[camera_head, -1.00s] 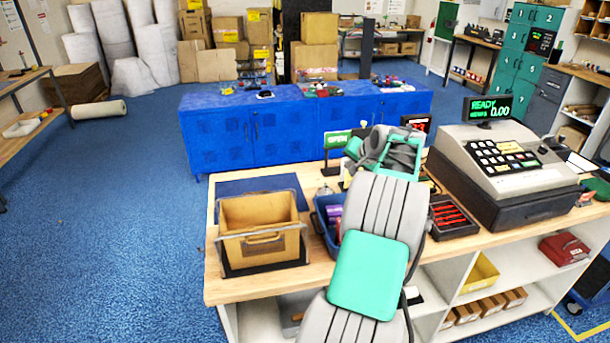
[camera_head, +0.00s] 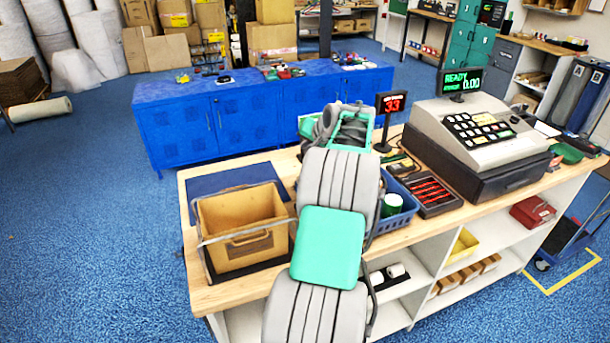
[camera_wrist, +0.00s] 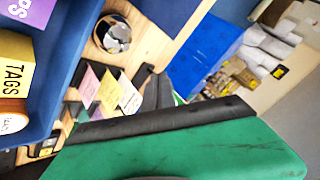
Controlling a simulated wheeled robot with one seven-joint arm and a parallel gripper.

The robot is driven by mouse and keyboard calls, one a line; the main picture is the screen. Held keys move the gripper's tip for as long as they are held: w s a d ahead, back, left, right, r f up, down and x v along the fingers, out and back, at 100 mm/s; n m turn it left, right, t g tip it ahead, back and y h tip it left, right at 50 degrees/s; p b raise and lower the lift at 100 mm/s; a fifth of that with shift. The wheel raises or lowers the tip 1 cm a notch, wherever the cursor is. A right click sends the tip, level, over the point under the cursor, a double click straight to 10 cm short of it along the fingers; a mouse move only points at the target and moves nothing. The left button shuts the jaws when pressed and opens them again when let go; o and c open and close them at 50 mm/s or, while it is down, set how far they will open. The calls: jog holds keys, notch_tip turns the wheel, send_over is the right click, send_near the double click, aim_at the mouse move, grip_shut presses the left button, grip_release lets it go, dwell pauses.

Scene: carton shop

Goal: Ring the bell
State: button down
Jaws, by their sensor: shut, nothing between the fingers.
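A round, shiny silver thing that looks like the bell (camera_wrist: 112,35) stands on the wooden counter (camera_wrist: 155,45) in the wrist view, between a blue tray and a dark blue mat. In the head view it is hidden behind my arm. My gripper (camera_wrist: 157,92) shows in the wrist view as dark fingers beyond its green body. It is shut and empty, apart from the silver thing. In the head view my fingertips are hidden behind the green and grey wrist.
A blue tray (camera_head: 408,213) holds goods. A brown bin (camera_head: 240,222) stands to the left, a red pen tray (camera_head: 430,192) and a cash register (camera_head: 475,135) to the right. A "33" display (camera_head: 391,103) rises behind. Cards (camera_wrist: 105,92) stand close to my fingers.

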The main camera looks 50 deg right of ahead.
notch_tip(320, 180, down, 7)
jog(key=b, duration=0.3)
jog(key=shift+r+b, duration=0.2)
jog(key=shift+b, duration=0.15)
jog(key=shift+f, duration=0.15)
dwell(1.4)
jog(key=shift+f, duration=0.3)
jog(key=shift+f+b, duration=0.55)
jog(key=shift+b, duration=0.05)
dwell(0.7)
jog(key=shift+r+p, duration=0.65)
jog(key=shift+r, duration=0.35)
jog(key=shift+r+p, duration=1.7)
jog(key=shift+r, duration=0.8)
